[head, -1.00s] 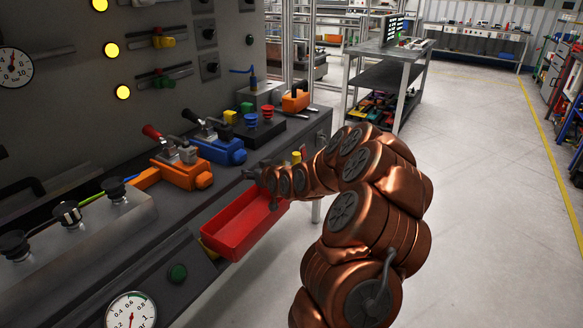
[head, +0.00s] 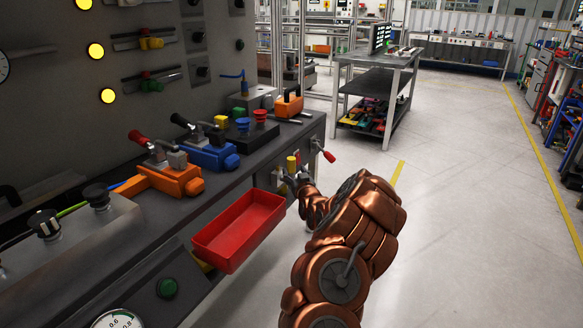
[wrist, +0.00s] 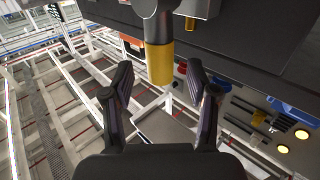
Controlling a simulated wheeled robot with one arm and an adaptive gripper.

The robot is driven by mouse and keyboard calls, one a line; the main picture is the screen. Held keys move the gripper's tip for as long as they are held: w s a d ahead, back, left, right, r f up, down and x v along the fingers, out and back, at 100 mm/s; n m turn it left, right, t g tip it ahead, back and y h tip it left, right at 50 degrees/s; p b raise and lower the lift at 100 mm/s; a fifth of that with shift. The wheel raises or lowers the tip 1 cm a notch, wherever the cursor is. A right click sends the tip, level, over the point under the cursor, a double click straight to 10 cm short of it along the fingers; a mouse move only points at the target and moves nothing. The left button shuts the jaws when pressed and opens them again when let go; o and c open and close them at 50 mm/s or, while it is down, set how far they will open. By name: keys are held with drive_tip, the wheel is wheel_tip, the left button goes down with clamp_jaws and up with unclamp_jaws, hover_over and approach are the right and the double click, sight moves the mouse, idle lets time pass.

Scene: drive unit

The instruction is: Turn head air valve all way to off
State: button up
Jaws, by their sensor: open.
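A yellow cylindrical handle (head: 291,163) sticks up at the front face of the bench, near its right end. In the wrist view the yellow handle (wrist: 160,62), on a grey stem, lies ahead of and between my fingers. A red-tipped lever (head: 328,156) juts out just right of it. I cannot tell from any label which of these is the head air valve. My gripper (head: 297,180) is just below the yellow handle in the head view. In the wrist view my gripper (wrist: 160,90) is open, with no visible contact on either finger.
An empty red tray (head: 240,230) hangs at the bench front, left of my gripper. Orange (head: 170,181) and blue (head: 210,155) lever units stand on the bench top. A pressure gauge (head: 118,320) is at lower left. The floor to the right is clear.

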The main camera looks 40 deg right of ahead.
sight(293, 168)
drive_tip(key=shift+x, duration=2.45)
clamp_jaws()
